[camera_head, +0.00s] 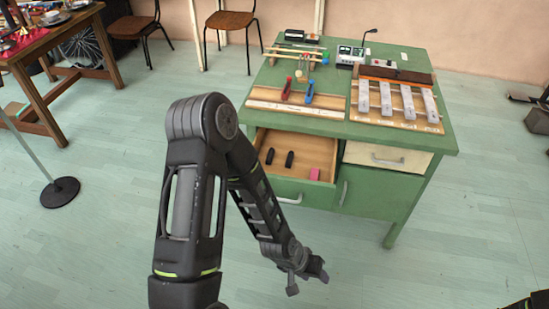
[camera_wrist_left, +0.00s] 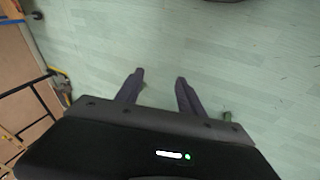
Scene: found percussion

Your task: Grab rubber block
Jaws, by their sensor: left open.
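Two dark objects (camera_head: 270,156) lie further left in the drawer. My left gripper (camera_head: 316,270) is in front of and below the drawer, apart from the block. In the left wrist view its two fingers (camera_wrist_left: 160,78) are spread and empty, with only floor between them. The block does not show in that view.
The green desk (camera_head: 448,130) carries a wooden board with metal bars (camera_head: 387,98), red and blue clamp-like items (camera_head: 309,92) and a small device (camera_head: 350,55). A wooden table (camera_head: 45,40) and chairs stand at the back left. The floor in front is clear.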

